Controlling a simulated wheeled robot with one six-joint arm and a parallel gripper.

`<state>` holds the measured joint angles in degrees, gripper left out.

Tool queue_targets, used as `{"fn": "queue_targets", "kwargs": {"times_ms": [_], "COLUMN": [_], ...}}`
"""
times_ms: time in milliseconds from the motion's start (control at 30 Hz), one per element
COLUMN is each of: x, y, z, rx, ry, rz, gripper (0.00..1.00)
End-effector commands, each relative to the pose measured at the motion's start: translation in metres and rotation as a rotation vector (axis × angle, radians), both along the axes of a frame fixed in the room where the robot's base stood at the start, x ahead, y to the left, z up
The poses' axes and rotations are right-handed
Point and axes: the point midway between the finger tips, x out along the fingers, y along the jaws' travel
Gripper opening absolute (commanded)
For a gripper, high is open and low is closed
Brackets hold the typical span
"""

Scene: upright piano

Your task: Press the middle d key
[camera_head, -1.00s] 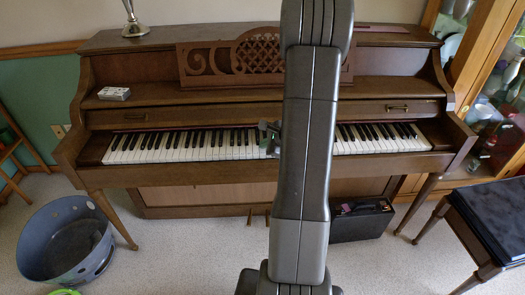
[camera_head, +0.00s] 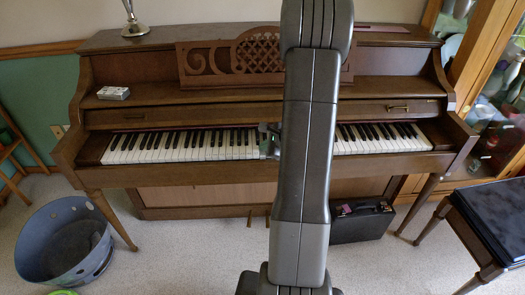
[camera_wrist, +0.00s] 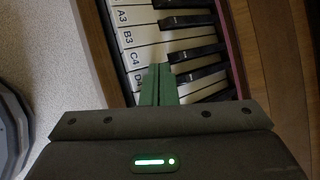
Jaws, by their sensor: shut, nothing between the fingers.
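The piano keyboard (camera_head: 190,146) runs across the piano, with white and black keys. In the wrist view, letter labels on the white keys read A3, B3, C4 and D4. The D4 key (camera_wrist: 138,79) lies just left of my gripper (camera_wrist: 158,68). Its green fingers are together, with nothing between them, and their tips are over the keys close to the D4 key. I cannot tell whether they touch a key. In the head view my gripper (camera_head: 268,138) is at the middle of the keyboard, partly hidden by my arm, which also covers some keys.
The brown upright piano (camera_head: 120,71) has a carved music stand (camera_head: 210,63). A grey tub (camera_head: 65,243) stands on the floor at left, a dark case (camera_head: 362,222) under the piano, and a black bench (camera_head: 492,215) at right. A glass cabinet (camera_head: 492,110) is at far right.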

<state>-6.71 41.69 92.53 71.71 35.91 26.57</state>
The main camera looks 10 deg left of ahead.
Motion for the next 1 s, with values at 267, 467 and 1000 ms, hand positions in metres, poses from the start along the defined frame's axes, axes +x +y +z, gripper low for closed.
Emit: {"fn": "queue_targets", "kwargs": {"times_ms": [267, 467, 1000], "x": [0.0, 0.0, 0.0], "y": [0.0, 0.0, 0.0], "z": [-0.002, -0.002, 0.019], "rx": [0.0, 0.0, 0.0], "ry": [0.0, 0.0, 0.0], "rz": [0.0, 0.0, 0.0], "gripper": [0.0, 0.0, 0.0]}}
